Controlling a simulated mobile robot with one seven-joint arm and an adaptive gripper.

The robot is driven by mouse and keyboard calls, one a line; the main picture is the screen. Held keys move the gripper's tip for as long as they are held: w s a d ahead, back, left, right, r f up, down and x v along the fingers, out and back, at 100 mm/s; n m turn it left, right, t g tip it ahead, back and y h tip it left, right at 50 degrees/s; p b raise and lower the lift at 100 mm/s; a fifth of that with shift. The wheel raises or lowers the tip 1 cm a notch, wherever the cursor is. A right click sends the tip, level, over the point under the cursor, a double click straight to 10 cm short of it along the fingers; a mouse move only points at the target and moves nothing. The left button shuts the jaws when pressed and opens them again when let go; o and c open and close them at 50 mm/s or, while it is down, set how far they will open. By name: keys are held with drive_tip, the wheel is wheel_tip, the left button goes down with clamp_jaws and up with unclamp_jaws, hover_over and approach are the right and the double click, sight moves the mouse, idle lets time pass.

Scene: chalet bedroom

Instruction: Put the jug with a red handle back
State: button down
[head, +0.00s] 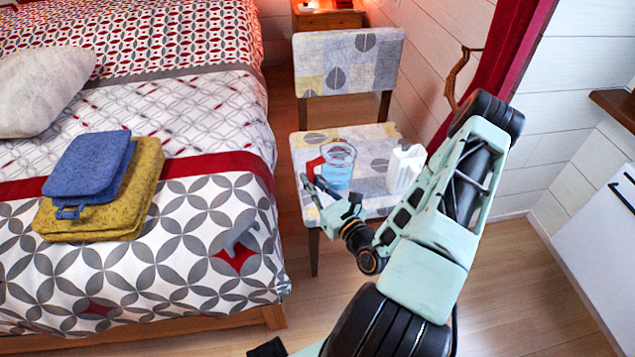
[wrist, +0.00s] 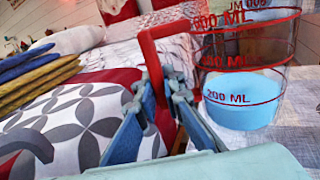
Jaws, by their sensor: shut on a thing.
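The jug (head: 340,167) is clear with blue contents and a red handle, and it stands upright on the chair seat (head: 378,139). In the wrist view the jug (wrist: 243,85) shows red markings and stands at the right. Its red handle (wrist: 154,50) comes down between the fingers. My gripper (head: 314,184) reaches in from the right in the head view and is at the handle on the jug's left side. In the wrist view my gripper (wrist: 160,90) is shut on the handle. The jug's base seems to be on the seat.
A white container (head: 405,168) stands on the seat just right of the jug, near my arm. The bed (head: 200,220) is close on the left, with folded blue (head: 88,165) and yellow (head: 140,190) textiles. The chair's backrest (head: 347,62) rises behind. A white cabinet (head: 600,240) stands at the right.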

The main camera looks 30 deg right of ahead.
drive_tip(key=w+d+f+b, duration=0.1)
drive_tip(key=w+f, duration=0.2)
drive_tip(key=w+d+f+b, duration=0.1)
drive_tip(key=w+f, duration=0.1)
drive_tip(key=w, duration=0.1)
drive_tip(key=w+d+f+b, duration=0.2)
drive_tip(key=w+f, duration=0.1)
drive_tip(key=w, duration=0.1)
drive_tip(key=shift+w+d+f, duration=0.1)
drive_tip(key=shift+f, duration=0.2)
drive_tip(key=shift+w+f+b, duration=0.1)
drive_tip(key=shift+f+b, duration=0.75)
drive_tip(key=shift+f, duration=0.7)
drive_tip(key=shift+f, duration=0.15)
drive_tip(key=c, duration=2)
unclamp_jaws()
drive_tip(key=shift+c, duration=0.2)
